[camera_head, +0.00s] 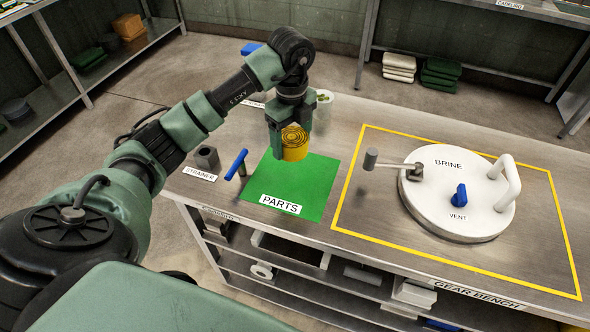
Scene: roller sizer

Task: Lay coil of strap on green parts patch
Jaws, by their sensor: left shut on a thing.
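The coil of strap (294,143) is a yellow ring with dark spiral lines on top. My left gripper (290,145) points down and is shut on it, with a finger on either side. The coil is over the far part of the green parts patch (312,178), a flat green square with a white PARTS label near its front edge. I cannot tell whether the coil touches the patch or hangs just above it. My right gripper is not in view.
A blue-handled tool (236,164) stands at the patch's left edge, beside a dark grey block (207,158). A pale container (324,103) is behind the gripper. A white BRINE lid (455,190) lies inside the yellow outline at the right. The patch's front is clear.

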